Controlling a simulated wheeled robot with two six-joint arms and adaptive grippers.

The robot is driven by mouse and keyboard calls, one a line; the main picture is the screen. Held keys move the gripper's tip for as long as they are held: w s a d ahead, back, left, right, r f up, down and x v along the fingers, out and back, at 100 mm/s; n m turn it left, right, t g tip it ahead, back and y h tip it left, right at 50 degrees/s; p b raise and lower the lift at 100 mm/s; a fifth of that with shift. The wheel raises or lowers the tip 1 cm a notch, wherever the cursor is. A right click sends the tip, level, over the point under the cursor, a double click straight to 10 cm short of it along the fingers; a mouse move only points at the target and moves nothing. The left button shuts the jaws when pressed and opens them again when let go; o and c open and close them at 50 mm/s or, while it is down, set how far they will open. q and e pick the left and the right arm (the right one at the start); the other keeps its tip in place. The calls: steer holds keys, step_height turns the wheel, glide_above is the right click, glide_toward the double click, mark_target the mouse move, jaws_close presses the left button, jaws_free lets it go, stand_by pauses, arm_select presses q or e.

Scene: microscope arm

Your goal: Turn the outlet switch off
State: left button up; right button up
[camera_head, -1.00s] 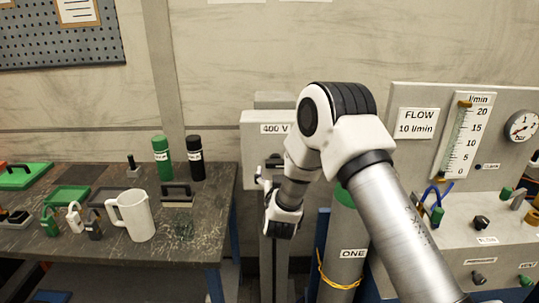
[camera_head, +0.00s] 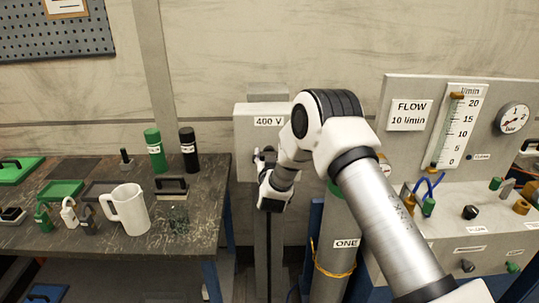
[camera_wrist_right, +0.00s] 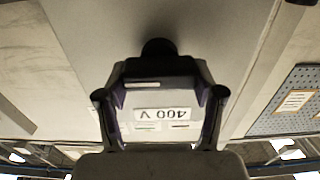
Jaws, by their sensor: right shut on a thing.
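The outlet is a grey box (camera_head: 243,138) labelled "400 V" on a post in the middle of the head view. My right gripper (camera_head: 264,156) is at its front, just below the label, and partly hidden by my wrist. In the right wrist view the gripper (camera_wrist_right: 159,68) has its fingertips together at a dark round knob (camera_wrist_right: 158,46), which appears to be the outlet switch. The "400 V" label shows upside down between the finger links. The fingers cover much of the knob, so its setting cannot be told. My left gripper is out of view.
A dark table (camera_head: 205,215) at left holds a white jug (camera_head: 131,212), a green bottle (camera_head: 155,150) and a black bottle (camera_head: 189,150). A grey cylinder (camera_head: 345,218) and a flow panel (camera_head: 408,90) stand at right, close to my right arm.

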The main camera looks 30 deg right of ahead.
steer(key=shift+n, duration=0.4)
steer(key=n, duration=0.3)
steer(key=shift+w+a+n, duration=0.1)
steer(key=shift+a+n, duration=0.05)
steer(key=shift+n, duration=0.25)
steer(key=n, duration=0.4)
steer(key=shift+w+a+f+p, duration=0.1)
steer(key=shift+a+p, duration=0.05)
steer(key=shift+p, duration=0.2)
steer(key=n+p, duration=0.1)
steer(key=n, duration=0.4)
steer(key=shift+f, duration=0.1)
steer(key=n, duration=0.4)
steer(key=shift+a+f+p, duration=0.1)
steer(key=shift+f+p, duration=0.15)
steer(key=shift+p, duration=0.1)
steer(key=shift+n, duration=0.3)
steer(key=o, duration=1.1)
steer(key=shift+w, duration=0.1)
steer(key=shift+o, duration=0.2)
